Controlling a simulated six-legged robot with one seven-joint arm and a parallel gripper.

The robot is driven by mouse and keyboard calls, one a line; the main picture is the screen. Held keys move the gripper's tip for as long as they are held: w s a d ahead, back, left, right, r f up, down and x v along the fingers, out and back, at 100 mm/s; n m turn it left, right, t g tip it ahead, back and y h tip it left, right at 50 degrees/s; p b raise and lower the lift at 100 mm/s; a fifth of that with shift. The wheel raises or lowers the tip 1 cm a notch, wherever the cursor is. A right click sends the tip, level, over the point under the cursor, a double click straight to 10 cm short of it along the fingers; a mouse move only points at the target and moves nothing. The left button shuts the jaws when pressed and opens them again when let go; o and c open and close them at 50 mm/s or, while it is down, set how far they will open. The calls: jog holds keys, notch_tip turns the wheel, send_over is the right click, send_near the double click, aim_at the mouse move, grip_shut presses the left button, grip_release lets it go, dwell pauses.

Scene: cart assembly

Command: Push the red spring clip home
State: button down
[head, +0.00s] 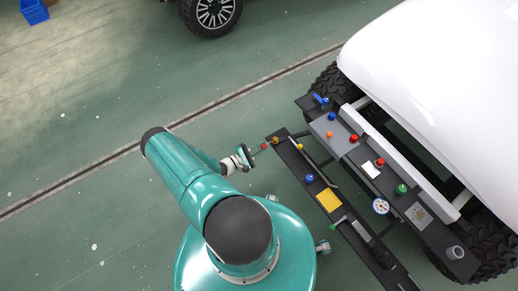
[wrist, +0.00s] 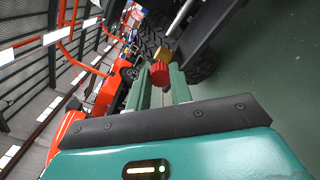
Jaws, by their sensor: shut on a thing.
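The red spring clip (wrist: 160,75) sits between the tips of my gripper (wrist: 159,84) in the wrist view, and the two fingers are shut on it. Directly beyond it is a tan-yellow block (wrist: 165,52); I cannot tell whether the clip touches it. In the head view my gripper (head: 259,149) reaches to the left end of the near black rail (head: 312,180). The small red clip (head: 264,146) shows at its tip, beside the tan piece (head: 275,140). How deep the clip sits is too small to tell.
The rail also carries a yellow plate (head: 329,200) and a blue knob (head: 309,179). A second panel (head: 325,127) behind it has several coloured knobs, a gauge (head: 380,206) and a white vehicle body (head: 450,80) over it. Green floor (head: 90,180) at left is open.

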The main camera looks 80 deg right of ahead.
jog(key=shift+s+d, duration=0.3)
jog(key=shift+s, duration=0.05)
dwell(0.6)
jog(key=shift+s+d, duration=0.2)
jog(key=shift+d, duration=0.1)
jog(key=shift+x, duration=1.05)
jog(key=c, duration=1.2)
grip_release()
jog(key=shift+o, duration=0.2)
jog(key=shift+a, duration=0.1)
jog(key=v, duration=1.3)
jog(key=shift+w+a, duration=0.25)
jog(key=shift+w, duration=0.05)
jog(key=shift+w, duration=0.1)
